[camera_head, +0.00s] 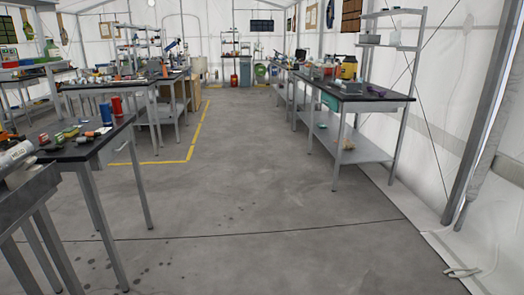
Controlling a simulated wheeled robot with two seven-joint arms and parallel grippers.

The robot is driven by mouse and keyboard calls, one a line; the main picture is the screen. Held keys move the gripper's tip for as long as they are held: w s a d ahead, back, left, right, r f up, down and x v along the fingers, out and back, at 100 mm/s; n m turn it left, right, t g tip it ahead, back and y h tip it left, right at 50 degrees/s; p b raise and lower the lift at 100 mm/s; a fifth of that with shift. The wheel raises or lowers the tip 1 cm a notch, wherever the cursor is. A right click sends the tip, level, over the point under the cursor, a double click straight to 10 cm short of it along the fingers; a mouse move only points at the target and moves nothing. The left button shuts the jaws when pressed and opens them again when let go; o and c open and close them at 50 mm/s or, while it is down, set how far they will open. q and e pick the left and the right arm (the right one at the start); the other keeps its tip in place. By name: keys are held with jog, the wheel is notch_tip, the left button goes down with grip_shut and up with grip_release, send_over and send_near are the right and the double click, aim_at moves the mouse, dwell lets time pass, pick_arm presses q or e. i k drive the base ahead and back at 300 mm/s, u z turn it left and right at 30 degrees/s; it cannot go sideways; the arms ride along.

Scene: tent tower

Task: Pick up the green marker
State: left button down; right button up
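I cannot make out a green marker for certain in the head view. Several small items (71,131), some greenish and some red, lie on the near left black-topped table (88,149), too small to tell apart. Neither of my grippers can be made out in this view.
A blue cylinder (106,112) and a red cylinder (117,106) stand on that left table. A grey surface (30,187) stands at the left edge. A black-topped bench (362,93) stands at right. The grey floor (240,180) between is clear, with yellow tape (158,162) at left.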

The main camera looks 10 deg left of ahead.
aim_at(59, 139)
jog(key=u, duration=0.05)
jog(key=i, duration=2.4)
jog(key=u, duration=1)
jog(key=i, duration=1.4)
jog(key=u, duration=2)
jog(key=i, duration=0.65)
jog(key=u, duration=0.45)
